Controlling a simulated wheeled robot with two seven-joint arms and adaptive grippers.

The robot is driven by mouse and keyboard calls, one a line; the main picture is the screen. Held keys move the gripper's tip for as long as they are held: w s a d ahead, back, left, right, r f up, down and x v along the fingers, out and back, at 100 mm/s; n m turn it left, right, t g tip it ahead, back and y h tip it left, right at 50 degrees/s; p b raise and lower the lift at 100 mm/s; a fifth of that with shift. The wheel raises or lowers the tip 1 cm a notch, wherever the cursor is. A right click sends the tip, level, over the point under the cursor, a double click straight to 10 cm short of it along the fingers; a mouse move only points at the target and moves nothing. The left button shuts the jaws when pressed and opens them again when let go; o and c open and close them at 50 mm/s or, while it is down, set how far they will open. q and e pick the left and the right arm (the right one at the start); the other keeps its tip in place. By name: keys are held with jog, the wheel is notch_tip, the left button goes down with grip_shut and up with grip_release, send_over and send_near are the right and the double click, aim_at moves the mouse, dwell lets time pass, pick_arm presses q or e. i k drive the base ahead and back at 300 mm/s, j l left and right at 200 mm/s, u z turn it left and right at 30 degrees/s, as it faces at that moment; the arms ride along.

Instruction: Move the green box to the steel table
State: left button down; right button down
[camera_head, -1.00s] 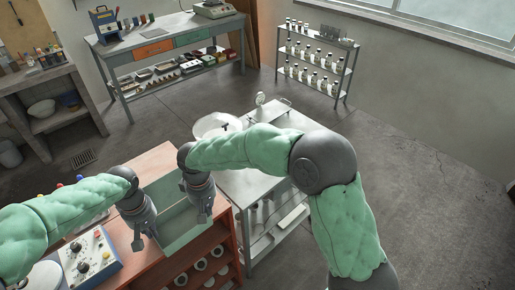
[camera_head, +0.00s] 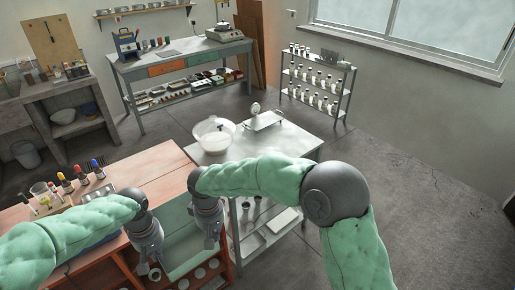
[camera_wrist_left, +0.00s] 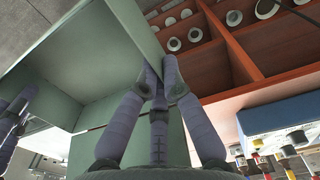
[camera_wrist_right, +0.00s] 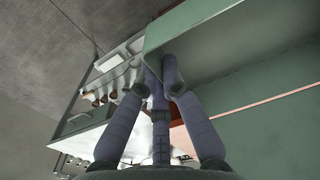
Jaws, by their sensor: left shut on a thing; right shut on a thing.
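The green box (camera_head: 183,246) is an open-topped tray with pale green walls, at the right end of the red-brown bench in the head view. My left gripper (camera_head: 150,262) is shut on its left wall, and my right gripper (camera_head: 210,243) is shut on its right wall. The box also shows in the left wrist view (camera_wrist_left: 95,80) and the right wrist view (camera_wrist_right: 265,95). I cannot tell whether its underside touches the bench. The steel table (camera_head: 272,146) stands to the right of and behind the box. My right arm partly covers it.
The red-brown bench (camera_head: 150,166) holds colour-topped bottles and a beaker at left. A grey bench and a bottle rack stand behind.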

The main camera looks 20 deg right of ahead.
aim_at(269, 144)
jog(key=i+l, duration=0.2)
jog(key=l, duration=0.2)
jog(key=i+l+u, duration=0.15)
jog(key=l, duration=0.3)
jog(key=i+l, duration=0.25)
jog(key=l, duration=0.2)
jog(key=i+l+u, duration=0.1)
jog(key=l, duration=0.35)
jog(key=i+l, duration=0.25)
jog(key=l, duration=0.2)
jog(key=i+l+u, duration=0.15)
jog(key=l, duration=0.3)
jog(key=i+l, duration=0.15)
jog(key=l, duration=0.35)
jog(key=i+l+u, duration=0.1)
jog(key=l, duration=0.35)
